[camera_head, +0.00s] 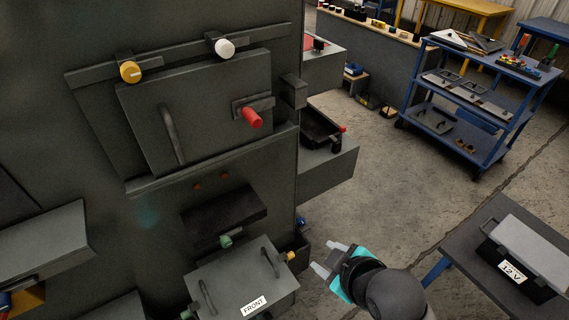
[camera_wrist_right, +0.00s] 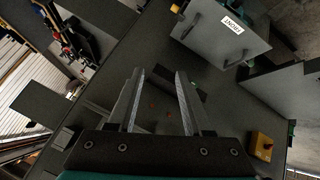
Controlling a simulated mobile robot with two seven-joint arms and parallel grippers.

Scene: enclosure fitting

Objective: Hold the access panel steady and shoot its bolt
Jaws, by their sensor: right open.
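The grey access panel (camera_head: 190,125) stands at the cabinet (camera_head: 60,130) front, below a rail, with a vertical bar handle (camera_head: 171,135). A bolt with a red knob (camera_head: 251,117) sits at its right edge, by a grey block (camera_head: 294,91) on the frame. I cannot tell whether the bolt reaches into the block. A yellow knob (camera_head: 130,72) and a white knob (camera_head: 224,48) sit on the rail above. My right gripper (camera_head: 328,257) is open and empty, below and right of the panel, apart from it. Its fingers also show in the right wrist view (camera_wrist_right: 159,72). My left gripper is not in view.
A grey unit labelled FRONT (camera_head: 243,285), with handles and green and yellow knobs, juts out below the panel. Open drawers (camera_head: 330,170) stick out at right. A table with a 12 V box (camera_head: 525,250) is at lower right; a blue cart (camera_head: 470,100) stands behind. Floor between is clear.

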